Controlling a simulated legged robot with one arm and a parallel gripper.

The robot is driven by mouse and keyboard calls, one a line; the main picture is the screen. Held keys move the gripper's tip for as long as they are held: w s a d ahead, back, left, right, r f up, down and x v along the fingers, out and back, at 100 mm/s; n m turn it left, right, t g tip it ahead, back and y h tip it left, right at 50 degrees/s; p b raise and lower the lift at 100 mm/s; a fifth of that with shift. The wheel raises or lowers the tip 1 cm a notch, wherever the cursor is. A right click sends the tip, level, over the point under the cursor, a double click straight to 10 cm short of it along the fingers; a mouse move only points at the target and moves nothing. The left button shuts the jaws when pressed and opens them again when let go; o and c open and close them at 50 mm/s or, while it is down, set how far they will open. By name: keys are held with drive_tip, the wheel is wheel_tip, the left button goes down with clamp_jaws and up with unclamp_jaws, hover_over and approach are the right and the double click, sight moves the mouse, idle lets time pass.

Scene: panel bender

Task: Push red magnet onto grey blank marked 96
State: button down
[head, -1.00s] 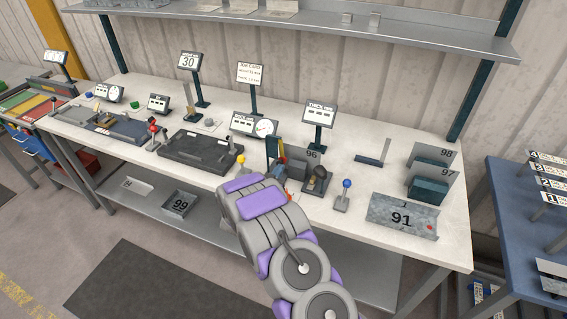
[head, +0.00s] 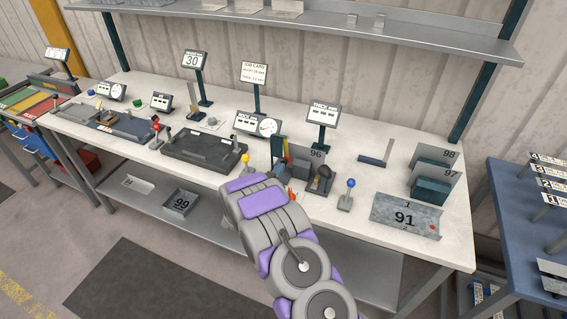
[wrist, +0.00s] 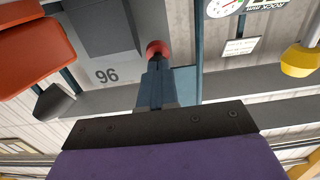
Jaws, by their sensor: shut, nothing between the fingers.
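The grey blank marked 96 (wrist: 112,72) shows in the wrist view at upper left, with its number facing me. In the head view the blank (head: 316,153) stands upright on the bench, partly hidden by things in front of it. The red magnet (wrist: 157,47) is a small round red piece beside the blank's edge in the wrist view. My gripper (wrist: 157,68) is shut and empty, with its tips right at the magnet. I cannot tell whether magnet and blank touch.
A large orange-red part (wrist: 30,52) is close at the wrist view's left edge. A yellow-knobbed lever (head: 245,160) and dark tray (head: 200,148) are to the left.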

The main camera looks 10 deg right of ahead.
drive_tip(key=shift+s+a, duration=0.4)
drive_tip(key=shift+a, duration=0.15)
drive_tip(key=shift+s, duration=0.75)
drive_tip(key=shift+s+a+r, duration=0.1)
drive_tip(key=shift+s+a, duration=0.8)
drive_tip(key=shift+a, duration=0.2)
drive_tip(key=shift+v, duration=1)
drive_tip(key=shift+b+v, duration=0.45)
drive_tip(key=shift+v, duration=1.45)
drive_tip(key=shift+d, duration=0.15)
